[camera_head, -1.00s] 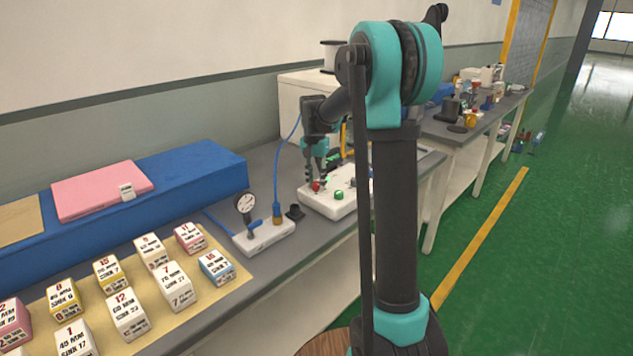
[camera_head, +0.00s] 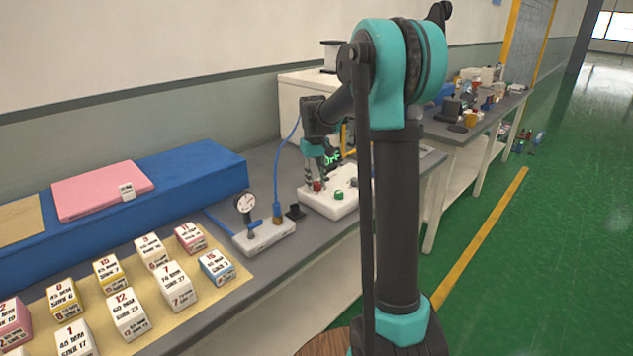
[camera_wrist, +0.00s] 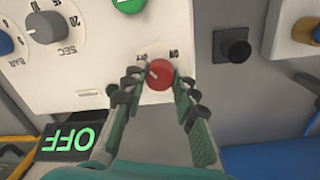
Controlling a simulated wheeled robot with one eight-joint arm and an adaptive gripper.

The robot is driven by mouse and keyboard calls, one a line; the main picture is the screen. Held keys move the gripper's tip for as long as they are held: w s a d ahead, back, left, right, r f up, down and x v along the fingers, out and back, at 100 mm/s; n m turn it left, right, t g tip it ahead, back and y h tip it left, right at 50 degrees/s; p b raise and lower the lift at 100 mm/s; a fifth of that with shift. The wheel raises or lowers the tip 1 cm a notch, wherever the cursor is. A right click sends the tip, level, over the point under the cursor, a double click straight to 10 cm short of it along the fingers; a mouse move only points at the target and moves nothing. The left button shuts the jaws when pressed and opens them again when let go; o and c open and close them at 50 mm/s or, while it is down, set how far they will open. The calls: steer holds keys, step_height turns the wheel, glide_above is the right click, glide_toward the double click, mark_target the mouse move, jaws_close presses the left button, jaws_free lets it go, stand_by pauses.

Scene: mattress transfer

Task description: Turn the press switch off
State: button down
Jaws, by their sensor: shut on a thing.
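The press's white control box (camera_head: 325,205) stands on the grey bench beyond my arm. Its round red switch knob (camera_wrist: 159,75) is in the middle of the wrist view, with OFF and ON labels above it. A pale mark on the knob points to the upper left, towards the OFF label. My gripper (camera_wrist: 157,84) is shut on the red knob, one finger on each side; it also shows in the head view (camera_head: 317,184). A small display (camera_wrist: 69,142) shows OFF in green letters.
A green button (camera_wrist: 128,4) and a grey SEC dial (camera_wrist: 46,27) sit on the same panel. A pressure gauge unit (camera_head: 264,236) and a small black part (camera_head: 295,212) stand to the left. Several numbered boxes (camera_head: 128,313) lie nearer on the bench.

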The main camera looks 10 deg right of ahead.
mark_target(315, 183)
steer(key=shift+n, duration=1.1)
steer(key=c, duration=1.2)
jaws_free()
steer(key=r, duration=1.2)
steer(key=shift+s+a, duration=0.1)
steer(key=shift+a, duration=0.15)
steer(key=s+d+f+m+t, duration=0.1)
steer(key=s+f, duration=0.6)
steer(key=s, duration=0.3)
steer(key=s+d+f+m+t, duration=0.1)
steer(key=s+d+f+m, duration=0.1)
steer(key=s+f, duration=0.6)
steer(key=s+d+f+m+t, duration=0.1)
steer(key=s+f+m+t, duration=0.1)
steer(key=s+f, duration=0.5)
steer(key=shift+s+d+f, duration=0.1)
steer(key=shift+s+f, duration=0.1)
steer(key=shift+s, duration=1.15)
steer(key=shift+s+d+f, duration=0.1)
steer(key=shift+s+f, duration=0.05)
steer(key=shift+s, duration=1.15)
